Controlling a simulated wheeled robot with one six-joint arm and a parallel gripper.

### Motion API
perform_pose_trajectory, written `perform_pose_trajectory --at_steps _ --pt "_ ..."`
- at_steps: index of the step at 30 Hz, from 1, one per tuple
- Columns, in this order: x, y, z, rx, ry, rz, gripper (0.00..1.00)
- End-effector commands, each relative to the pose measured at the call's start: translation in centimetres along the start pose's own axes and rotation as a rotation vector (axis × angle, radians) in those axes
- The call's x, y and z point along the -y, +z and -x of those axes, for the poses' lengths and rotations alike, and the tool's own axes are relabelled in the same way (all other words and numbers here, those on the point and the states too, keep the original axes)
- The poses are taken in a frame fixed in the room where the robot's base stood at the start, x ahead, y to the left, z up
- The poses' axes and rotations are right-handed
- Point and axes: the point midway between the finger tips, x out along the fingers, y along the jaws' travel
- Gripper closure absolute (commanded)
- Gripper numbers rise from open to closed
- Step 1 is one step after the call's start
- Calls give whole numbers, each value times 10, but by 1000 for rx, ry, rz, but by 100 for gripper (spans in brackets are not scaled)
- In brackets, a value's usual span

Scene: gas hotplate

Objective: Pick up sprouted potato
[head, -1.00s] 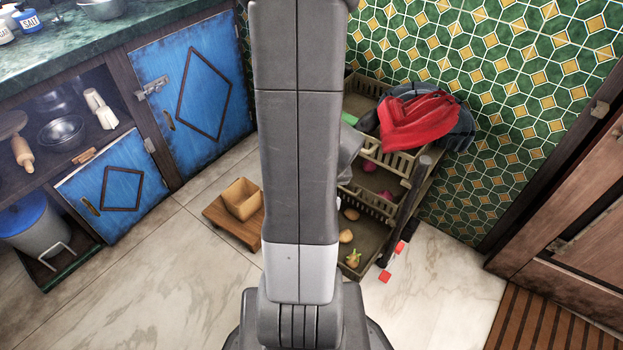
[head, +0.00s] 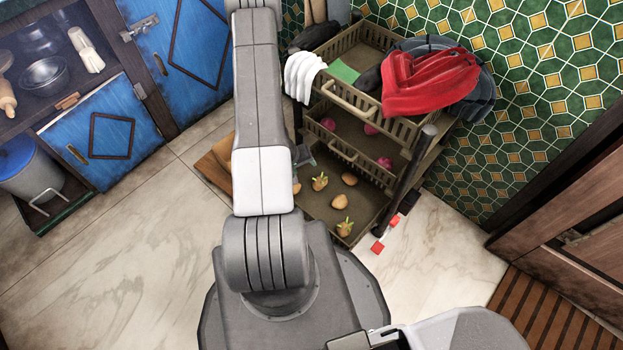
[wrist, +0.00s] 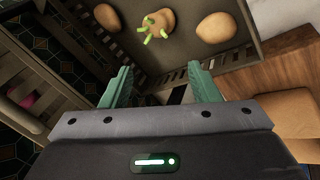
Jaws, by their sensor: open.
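Two sprouted potatoes with green shoots lie in the bottom tier of the rack in the head view, one toward the back (head: 319,183) and one near the front corner (head: 344,229). In the wrist view one sprouted potato (wrist: 160,21) lies in the bin ahead of my gripper (wrist: 160,82); I cannot tell which of the two it is. The teal fingers are apart and empty, near the slatted bin wall, with the potato beyond their tips. In the head view my arm hides most of the gripper; a bit of teal shows beside it.
Plain potatoes (head: 350,179) share the bottom bin; one (wrist: 215,27) is beside the sprouted one. The upper tiers (head: 347,98) overhang it, holding pink items (head: 370,129), a red cloth (head: 430,82) and a white cloth (head: 303,75). A wooden box (wrist: 285,122) stands at right.

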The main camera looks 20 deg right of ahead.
Motion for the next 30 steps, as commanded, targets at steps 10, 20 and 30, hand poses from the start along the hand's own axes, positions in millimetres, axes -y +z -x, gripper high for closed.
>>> perform_pose_trajectory --at_steps 10,20,30 --pt "3 15 -46 43 30 9 44" --pt "1 16 -98 40 29 9 44" --pt "0 20 -124 41 28 8 44"
